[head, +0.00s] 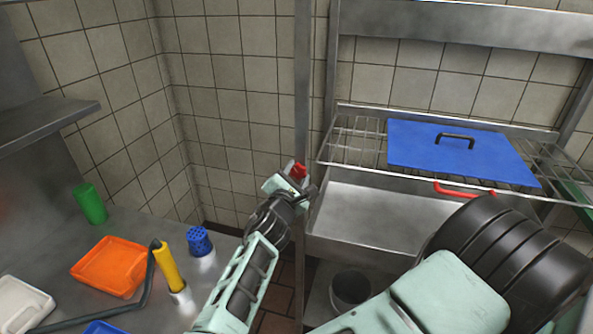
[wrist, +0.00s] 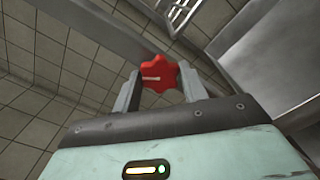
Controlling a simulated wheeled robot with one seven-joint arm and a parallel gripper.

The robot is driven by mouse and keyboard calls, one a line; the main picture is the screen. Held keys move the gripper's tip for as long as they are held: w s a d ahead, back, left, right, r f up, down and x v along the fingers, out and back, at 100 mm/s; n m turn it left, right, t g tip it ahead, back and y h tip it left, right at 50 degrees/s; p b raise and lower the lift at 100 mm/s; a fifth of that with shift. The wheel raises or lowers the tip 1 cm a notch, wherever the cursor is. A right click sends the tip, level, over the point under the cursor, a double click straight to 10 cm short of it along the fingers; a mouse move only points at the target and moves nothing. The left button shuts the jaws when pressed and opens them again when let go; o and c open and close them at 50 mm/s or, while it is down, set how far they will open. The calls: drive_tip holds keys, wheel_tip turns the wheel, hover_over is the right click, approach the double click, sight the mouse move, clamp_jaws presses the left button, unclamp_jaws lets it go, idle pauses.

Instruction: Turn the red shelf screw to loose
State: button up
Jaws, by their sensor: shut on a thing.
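The red shelf screw (head: 298,171) is a small lobed knob beside the upright metal post at the left end of the wire shelf. In the wrist view the red screw (wrist: 160,76) sits between the two fingers, with a short pale line mark across its face. My gripper (head: 290,180) is at the screw. In the wrist view my gripper (wrist: 158,88) is shut on the screw, one finger on each side. The screw's shaft and the part behind the knob are hidden.
A wire shelf (head: 350,148) holds a blue board (head: 420,150) with a dark handle. A red handle (head: 462,190) shows below it. On the left counter stand a green cup (head: 90,203), an orange tray (head: 108,268), a yellow cylinder (head: 167,266) and a blue perforated holder (head: 199,240).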

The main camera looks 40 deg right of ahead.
drive_tip(key=n+p, duration=0.3)
drive_tip(key=n, duration=0.2)
drive_tip(key=shift+n, duration=0.3)
drive_tip(key=shift+f+n+p, duration=0.1)
drive_tip(key=shift+n+p, duration=1.25)
drive_tip(key=shift+n, duration=0.55)
drive_tip(key=o, duration=1)
drive_tip(key=shift+c, duration=0.2)
drive_tip(key=b+v, duration=0.5)
drive_tip(key=v, duration=1.2)
drive_tip(key=shift+s, duration=0.2)
